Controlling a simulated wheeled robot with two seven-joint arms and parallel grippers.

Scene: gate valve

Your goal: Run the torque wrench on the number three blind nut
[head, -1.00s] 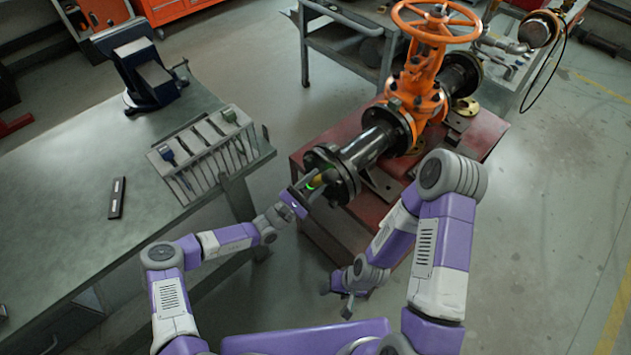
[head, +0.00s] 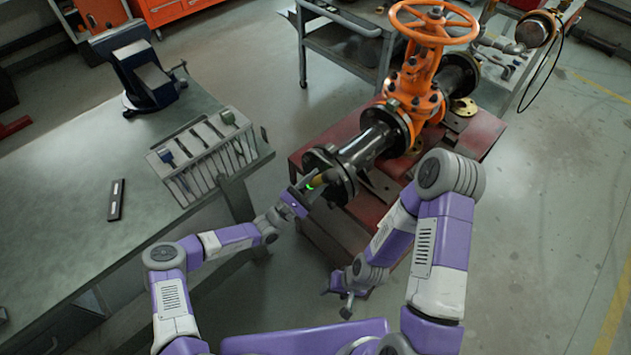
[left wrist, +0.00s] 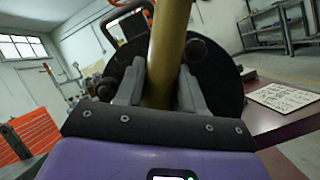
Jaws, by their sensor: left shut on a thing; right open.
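My left gripper (head: 303,192) is shut on a yellow-brown shaft, seemingly the torque wrench (head: 322,180), at the near end flange of the valve pipe. In the left wrist view the wrench shaft (left wrist: 169,50) rises between the two grey fingers, in front of the black blind flange (left wrist: 222,82). Dark nuts show on the flange, one right of the shaft (left wrist: 199,49) and one at the left (left wrist: 107,88). No numbers are readable. The wrench's working end is hidden, so I cannot tell whether it sits on a nut. My right gripper (head: 335,294) is open and empty, low beside the red stand.
The orange gate valve (head: 416,92) with its handwheel stands on the red stand (head: 310,160). A workbench (head: 60,210) at left carries a vise (head: 146,78), a tool rack (head: 205,150) and a small black bar (head: 116,200). Floor at right is clear.

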